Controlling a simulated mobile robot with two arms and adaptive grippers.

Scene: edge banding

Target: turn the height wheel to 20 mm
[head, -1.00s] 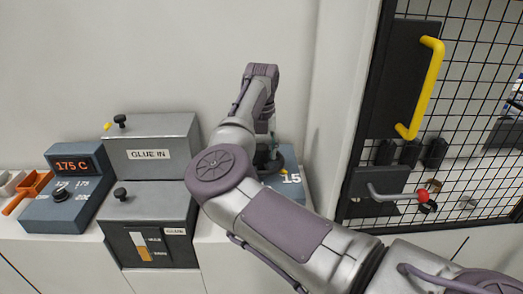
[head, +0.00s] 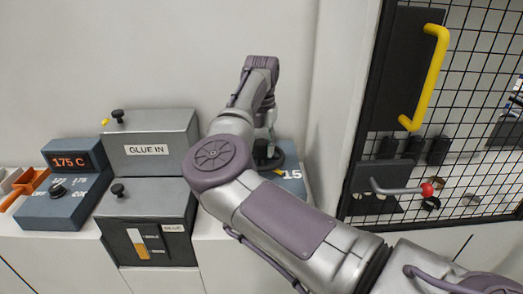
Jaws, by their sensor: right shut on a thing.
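The height wheel (head: 275,163) is a dark round knob on top of a blue-grey box (head: 299,188) behind my right arm. A white "15" shows on the box beside the wheel, with a small yellow mark near the wheel's front edge. My right gripper (head: 265,150) points down at the wheel and is shut on it. My forearm hides most of the fingers and the left part of the box, so other scale numbers cannot be read. My left gripper is not in view.
To the left stand a grey "GLUE IN" box (head: 150,150), a glue unit (head: 150,235) with a level gauge, and a control box (head: 65,195) reading 175 C. At right is a mesh door (head: 470,130) with a yellow handle (head: 425,80) and a red-knobbed lever (head: 405,190).

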